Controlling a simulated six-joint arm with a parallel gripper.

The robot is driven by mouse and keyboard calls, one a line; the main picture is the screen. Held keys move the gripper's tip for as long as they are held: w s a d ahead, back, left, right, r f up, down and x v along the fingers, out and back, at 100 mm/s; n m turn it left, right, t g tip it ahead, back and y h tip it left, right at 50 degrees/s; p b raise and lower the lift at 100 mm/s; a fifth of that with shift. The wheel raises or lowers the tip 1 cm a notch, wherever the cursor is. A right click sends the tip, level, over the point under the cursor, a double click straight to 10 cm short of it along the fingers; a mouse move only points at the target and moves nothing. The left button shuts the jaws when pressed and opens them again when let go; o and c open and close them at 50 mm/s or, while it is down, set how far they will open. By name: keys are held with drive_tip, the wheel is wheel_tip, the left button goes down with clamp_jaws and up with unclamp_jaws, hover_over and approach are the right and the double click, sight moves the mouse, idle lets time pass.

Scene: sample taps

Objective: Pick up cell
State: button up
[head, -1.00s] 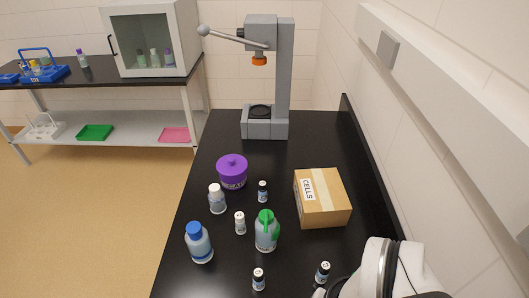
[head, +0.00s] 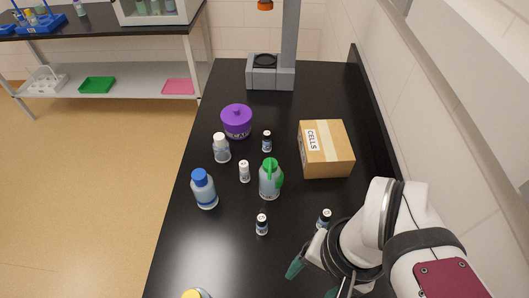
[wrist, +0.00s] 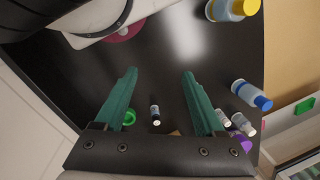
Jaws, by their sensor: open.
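A cardboard box (head: 342,160) with a "CELLS" label stands at the right of the black bench. No single thing is readably marked as a cell. Small dark vials with white caps stand upright: a front one (head: 262,226), one by my arm (head: 324,217), and one behind the green-topped bottle (head: 267,143). My gripper (wrist: 160,72) is open and empty, its two green fingers apart over bare bench. In the wrist view, a small dark vial (wrist: 155,112) shows between the fingers, farther off. In the head view, my gripper is partly cut off at the bottom.
A green-topped bottle (head: 270,180), a small white vial (head: 244,172), a white-capped bottle (head: 222,150), a blue-capped bottle (head: 204,190) and a purple jar (head: 236,122) crowd the middle. A yellow-capped bottle (wrist: 230,10) stands near the front edge. A grey press (head: 270,76) stands behind.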

drive_tip(key=w+a+n, duration=0.2)
drive_tip(key=w+n, duration=0.3)
drive_tip(key=w, duration=0.2)
drive_tip(key=n+h, duration=0.2)
drive_tip(key=n, duration=0.5)
hover_over(262, 225)
drive_tip(key=w, duration=0.2)
wheel_tip(262, 225, down, 5)
drive_tip(key=f, duration=0.2)
drive_tip(key=shift+w+f+n, duration=0.2)
drive_tip(key=shift+f+n, duration=0.1)
drive_tip(key=shift+f, duration=0.1)
drive_tip(key=f, duration=0.9)
drive_tip(key=s+f, duration=0.1)
drive_tip(key=f, duration=0.3)
drive_tip(key=shift+f, duration=0.3)
clamp_jaws()
